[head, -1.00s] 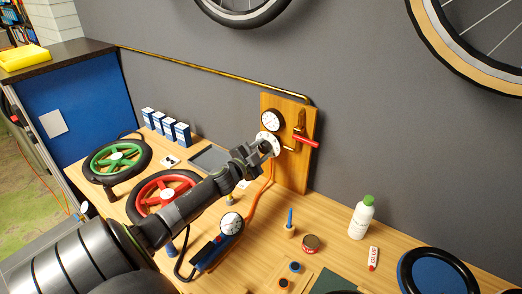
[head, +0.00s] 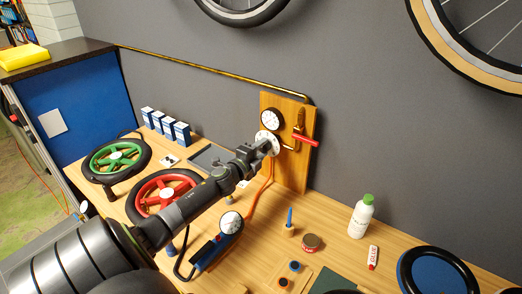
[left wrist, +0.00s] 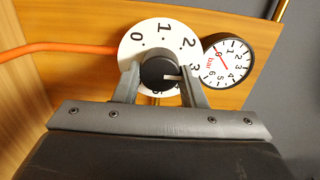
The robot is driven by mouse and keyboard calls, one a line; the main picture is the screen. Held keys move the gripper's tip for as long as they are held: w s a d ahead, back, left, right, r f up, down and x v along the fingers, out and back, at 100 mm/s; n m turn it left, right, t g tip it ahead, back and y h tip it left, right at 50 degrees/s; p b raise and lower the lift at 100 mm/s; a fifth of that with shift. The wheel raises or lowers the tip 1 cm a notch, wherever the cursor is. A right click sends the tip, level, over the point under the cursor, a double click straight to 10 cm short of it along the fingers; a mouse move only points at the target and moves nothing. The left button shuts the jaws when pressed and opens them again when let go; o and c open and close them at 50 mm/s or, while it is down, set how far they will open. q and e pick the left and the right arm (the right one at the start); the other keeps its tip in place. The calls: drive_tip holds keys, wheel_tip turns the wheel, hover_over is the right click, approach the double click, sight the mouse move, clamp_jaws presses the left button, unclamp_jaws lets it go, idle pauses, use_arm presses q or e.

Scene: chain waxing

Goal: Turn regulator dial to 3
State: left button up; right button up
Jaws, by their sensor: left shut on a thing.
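The regulator dial (head: 261,135) is a white disc on a wooden wall board. In the left wrist view its white face (left wrist: 137,53) shows 0, 1, 2 and 3 around a black knob (left wrist: 156,73). The knob's white pointer line points right, close to the 3, which the right finger partly covers. My left gripper (left wrist: 160,78) is shut on the knob, one finger on each side. In the head view my left gripper (head: 268,147) reaches the dial from the left. A round pressure gauge (left wrist: 226,60) with a red needle sits beside the dial. My right gripper is not in view.
A red-handled valve (head: 305,139) is right of the dial. An orange hose (head: 260,196) hangs below it to a pump gauge (head: 231,222). Red (head: 143,204) and green wheels (head: 94,165) lie left.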

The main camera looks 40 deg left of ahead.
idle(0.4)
use_arm(q)
drive_tip(key=o, duration=1)
drive_tip(key=shift+s, duration=0.1)
drive_tip(key=shift+s+f+b, duration=0.15)
drive_tip(key=shift+s+b, duration=0.25)
drive_tip(key=shift+s, duration=0.2)
drive_tip(key=shift+s+d+r+b, duration=0.1)
drive_tip(key=shift+s+d+b, duration=0.3)
drive_tip(key=shift+s+b, duration=1.45)
drive_tip(key=shift+s+d+r+b, duration=0.1)
drive_tip(key=shift+s+d+b, duration=0.2)
drive_tip(key=shift+s, duration=3.1)
drive_tip(key=shift+s+d+r+b, duration=0.1)
drive_tip(key=shift+s+d+b, duration=0.65)
drive_tip(key=shift+s, duration=1.9)
drive_tip(key=shift+a, duration=0.3)
